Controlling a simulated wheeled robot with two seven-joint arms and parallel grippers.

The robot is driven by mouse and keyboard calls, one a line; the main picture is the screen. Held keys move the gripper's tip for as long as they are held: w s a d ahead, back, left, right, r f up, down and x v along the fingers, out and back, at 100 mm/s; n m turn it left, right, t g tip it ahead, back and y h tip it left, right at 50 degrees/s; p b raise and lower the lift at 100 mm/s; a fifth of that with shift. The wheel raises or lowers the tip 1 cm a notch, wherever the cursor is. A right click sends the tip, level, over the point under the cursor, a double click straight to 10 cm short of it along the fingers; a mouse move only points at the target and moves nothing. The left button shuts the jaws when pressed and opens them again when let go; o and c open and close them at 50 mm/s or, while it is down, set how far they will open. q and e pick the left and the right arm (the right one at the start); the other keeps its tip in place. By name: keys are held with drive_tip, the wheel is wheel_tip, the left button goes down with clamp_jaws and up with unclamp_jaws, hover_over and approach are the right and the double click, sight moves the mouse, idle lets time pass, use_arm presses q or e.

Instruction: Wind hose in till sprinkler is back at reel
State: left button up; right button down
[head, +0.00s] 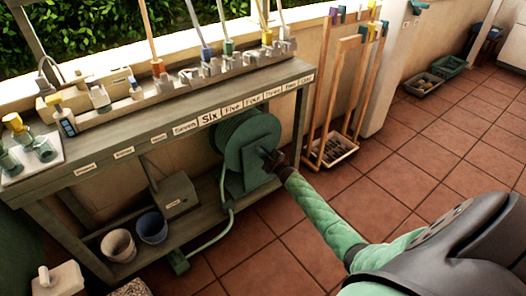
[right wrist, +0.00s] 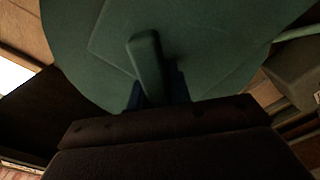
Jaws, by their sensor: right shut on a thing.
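The green hose reel (head: 247,146) is mounted under the bench, with several coils of hose on its drum. Its flat green side fills much of the right wrist view (right wrist: 85,50). My right gripper (head: 270,158) is at the reel's side, shut on the crank handle (right wrist: 148,62), which stands up between the fingers in the right wrist view. The green hose (head: 223,190) runs down from the reel to the sprinkler (head: 179,262), a small green block low at the bench's front edge. My left gripper is not in view.
The bench top (head: 130,150) carries labels, tools and bottles. Two pots (head: 152,227) and a grey box (head: 178,196) stand on the lower shelf. A wooden rack (head: 345,90) stands right of the reel. The tiled floor (head: 440,150) is mostly clear.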

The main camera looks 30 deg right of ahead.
drive_tip(key=shift+d+f+m+p, duration=0.1)
drive_tip(key=shift+m+p, duration=1.6)
drive_tip(key=shift+m, duration=3.3)
drive_tip(key=c, duration=1.3)
unclamp_jaws()
drive_tip(key=shift+s, duration=0.15)
drive_tip(key=shift+s+d, duration=0.15)
drive_tip(key=shift+s, duration=1.75)
drive_tip(key=shift+s+d, duration=0.15)
drive_tip(key=shift+s, duration=1.75)
